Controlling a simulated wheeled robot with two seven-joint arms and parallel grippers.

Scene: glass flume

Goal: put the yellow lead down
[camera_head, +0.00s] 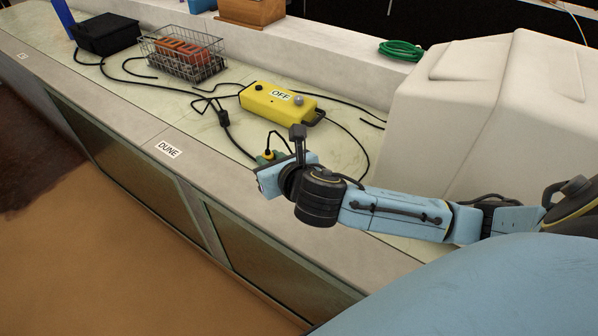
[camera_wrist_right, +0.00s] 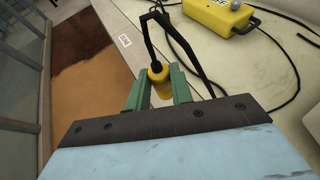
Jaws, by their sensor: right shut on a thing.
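The yellow lead has a yellow plug (camera_wrist_right: 158,72) with a black cable bending up out of it. In the right wrist view, my right gripper (camera_wrist_right: 159,86) is shut on this plug with its green fingers on either side. In the head view the plug (camera_head: 267,155) shows only as a small yellow patch by my right gripper (camera_head: 270,161), over the pale counter (camera_head: 213,135) near its front. Most of it is hidden by my wrist. I cannot tell whether the plug touches the counter. My left gripper is not in view.
A yellow box marked OFF (camera_head: 280,103) lies behind the gripper. Black cables (camera_head: 222,115) run over the counter. A wire basket of orange-red blocks (camera_head: 183,57) and a black box (camera_head: 106,34) stand far left. A large white casing (camera_head: 480,110) stands right. A DUNE label (camera_head: 168,149) marks the front ledge.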

